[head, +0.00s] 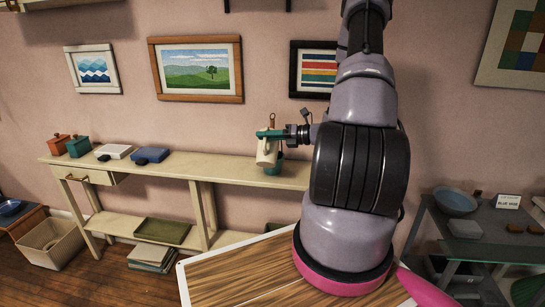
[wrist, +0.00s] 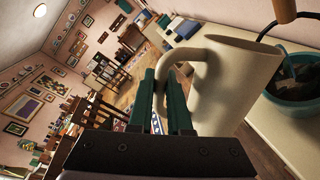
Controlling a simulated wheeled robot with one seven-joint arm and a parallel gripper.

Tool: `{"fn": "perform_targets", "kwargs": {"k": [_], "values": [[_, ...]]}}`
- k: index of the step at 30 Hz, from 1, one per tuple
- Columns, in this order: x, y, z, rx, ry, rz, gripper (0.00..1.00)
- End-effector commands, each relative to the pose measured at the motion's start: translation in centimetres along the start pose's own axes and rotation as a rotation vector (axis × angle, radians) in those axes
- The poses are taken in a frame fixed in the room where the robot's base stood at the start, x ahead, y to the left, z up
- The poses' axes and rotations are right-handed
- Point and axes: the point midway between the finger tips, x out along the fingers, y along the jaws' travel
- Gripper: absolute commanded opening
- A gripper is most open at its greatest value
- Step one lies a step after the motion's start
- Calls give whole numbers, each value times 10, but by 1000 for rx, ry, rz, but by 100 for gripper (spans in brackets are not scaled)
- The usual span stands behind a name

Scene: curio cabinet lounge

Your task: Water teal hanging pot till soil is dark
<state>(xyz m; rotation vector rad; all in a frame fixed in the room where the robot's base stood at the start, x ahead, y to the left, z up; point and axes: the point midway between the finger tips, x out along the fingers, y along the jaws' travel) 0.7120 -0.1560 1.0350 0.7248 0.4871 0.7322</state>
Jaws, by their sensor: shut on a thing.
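My gripper (head: 268,134) has teal fingers and is shut on the handle of a cream jug (head: 266,154), in front of the wall above the long shelf table. In the wrist view, the fingers (wrist: 164,98) close on the handle of the jug (wrist: 232,88), which looks near upright. The teal pot (head: 274,168) is partly hidden behind the jug in the head view. In the wrist view the pot (wrist: 272,108) is at the right edge, beside the jug. Its soil looks dark brown-grey with a small plant, partly cut off. I see no water flowing.
The cream long table (head: 225,172) holds small boxes (head: 79,146) and a blue item (head: 150,155) at its left. A dark shelf (head: 470,228) with a blue bowl (head: 455,201) stands right.

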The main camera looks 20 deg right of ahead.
Motion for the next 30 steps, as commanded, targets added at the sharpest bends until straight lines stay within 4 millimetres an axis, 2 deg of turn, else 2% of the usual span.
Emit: {"fn": "perform_targets", "kwargs": {"k": [30], "values": [[0,2,6,39,8,1,0]]}}
